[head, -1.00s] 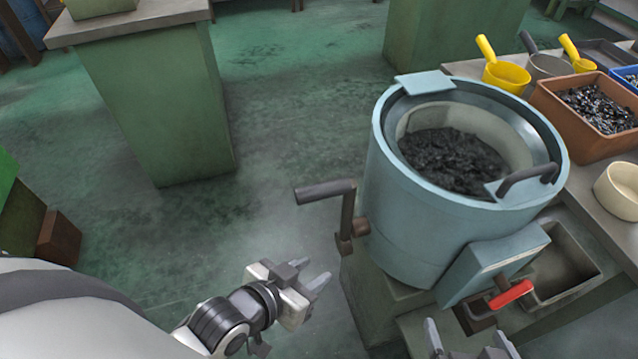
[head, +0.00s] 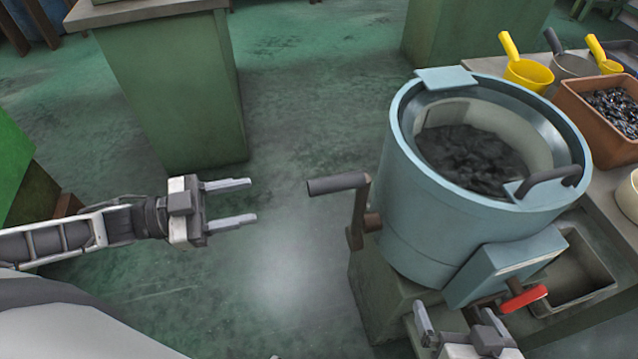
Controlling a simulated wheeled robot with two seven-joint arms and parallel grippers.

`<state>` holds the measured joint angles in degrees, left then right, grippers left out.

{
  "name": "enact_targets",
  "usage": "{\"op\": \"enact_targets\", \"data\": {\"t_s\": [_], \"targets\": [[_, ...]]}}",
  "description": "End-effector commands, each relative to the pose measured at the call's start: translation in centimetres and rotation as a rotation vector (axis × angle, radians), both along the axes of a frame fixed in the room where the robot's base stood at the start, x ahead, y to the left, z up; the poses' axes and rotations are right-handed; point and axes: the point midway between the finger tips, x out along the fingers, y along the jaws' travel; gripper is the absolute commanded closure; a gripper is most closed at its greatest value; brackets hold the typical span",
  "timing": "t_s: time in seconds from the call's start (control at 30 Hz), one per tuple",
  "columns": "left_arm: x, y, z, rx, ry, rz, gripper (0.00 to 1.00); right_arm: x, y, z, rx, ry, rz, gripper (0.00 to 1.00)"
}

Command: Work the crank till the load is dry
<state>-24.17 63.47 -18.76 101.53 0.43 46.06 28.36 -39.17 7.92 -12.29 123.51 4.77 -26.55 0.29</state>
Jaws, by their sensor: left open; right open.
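The crank (head: 355,205) sticks out from the left side of a pale blue round drum machine (head: 415,230). Its dark handle (head: 338,183) points left. The load (head: 470,158), a dark heap, lies in the pale inner basket of the drum; whether it is wet or dry I cannot tell. My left gripper (head: 240,203) is open and empty, left of the crank handle and apart from it, with its fingers pointing right at the handle. My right gripper (head: 462,322) is open at the bottom, below the machine's front box and near the red lever (head: 524,298).
A grey bench on the right holds yellow scoops (head: 527,72), a brown bin of small metal parts (head: 598,120) and a pale bowl (head: 630,195). A grey trough (head: 575,270) sits beside the machine. A green pedestal (head: 175,90) stands at the back left. The floor between is clear.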

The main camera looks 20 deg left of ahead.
Motion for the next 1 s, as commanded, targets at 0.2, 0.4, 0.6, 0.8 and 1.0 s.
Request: {"op": "enact_targets", "data": {"t_s": [0.2, 0.4, 0.6, 0.8, 1.0], "targets": [[2.6, -3.8, 0.2, -0.005, -0.008, 0.001, 0.51, -0.1, 0.0, -0.4, 0.004, 0.004, -0.001, 0.00], [5.1, -7.5, 0.3, -0.005, -0.007, 0.001, 0.51, -0.1, 0.0, -0.2, 0.006, 0.003, -0.001, 0.00], [7.0, -10.3, 0.2, -0.003, -0.003, 0.002, 0.51, -0.1, 0.0, 0.0, 0.004, 0.002, -0.001, 0.00], [7.9, -11.8, 0.1, -0.002, -0.002, 0.003, 0.51, -0.2, 0.0, -0.1, 0.002, 0.004, -0.001, 0.00], [8.0, -12.0, 0.0, 0.000, -0.001, 0.002, 0.51, -0.2, 0.0, -0.3, 0.001, 0.008, -0.001, 0.00]]}}
